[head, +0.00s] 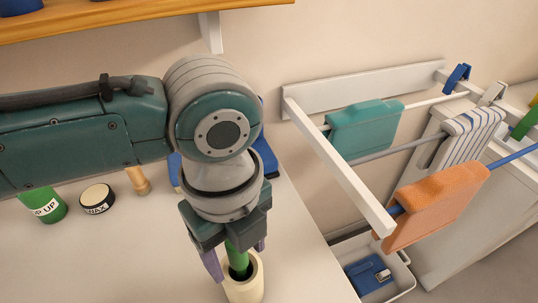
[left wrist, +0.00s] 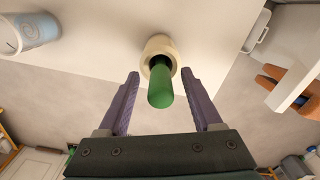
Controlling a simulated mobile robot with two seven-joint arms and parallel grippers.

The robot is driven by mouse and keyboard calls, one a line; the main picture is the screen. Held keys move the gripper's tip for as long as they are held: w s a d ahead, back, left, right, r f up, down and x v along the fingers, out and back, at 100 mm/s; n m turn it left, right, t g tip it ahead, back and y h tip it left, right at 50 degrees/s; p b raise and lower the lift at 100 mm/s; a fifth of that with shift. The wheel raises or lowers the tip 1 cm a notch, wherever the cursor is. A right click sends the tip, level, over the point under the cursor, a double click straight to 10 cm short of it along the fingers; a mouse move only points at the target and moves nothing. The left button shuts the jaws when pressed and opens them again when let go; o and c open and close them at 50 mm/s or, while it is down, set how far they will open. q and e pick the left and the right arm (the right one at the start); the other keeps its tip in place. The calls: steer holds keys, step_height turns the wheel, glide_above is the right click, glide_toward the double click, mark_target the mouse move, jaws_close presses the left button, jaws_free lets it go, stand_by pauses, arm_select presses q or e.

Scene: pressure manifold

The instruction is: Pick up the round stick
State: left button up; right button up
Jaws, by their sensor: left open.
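The round stick is green and stands in a cream cylindrical holder (head: 244,284) at the table's front edge; the stick (head: 237,258) shows below my left gripper in the head view. My left gripper (head: 235,262) points down over it and is open. In the left wrist view the stick (left wrist: 160,88) rises out of the holder (left wrist: 158,46), its rounded end between the two purple fingers (left wrist: 160,75). A gap shows on each side, so the fingers do not touch it. The stick's lower part is hidden in the holder. My right gripper is not in view.
A green cup (head: 47,206) and a black-sided jar (head: 97,199) stand on the table at left. A blue item lies behind my arm, partly hidden. At right, a wall rack holds teal (head: 365,128), striped and orange cloths (head: 435,205) above a white bin (head: 398,277).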

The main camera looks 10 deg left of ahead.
arm_select(q)
steer(key=shift+f, duration=0.2)
jaws_close()
stand_by(0.4)
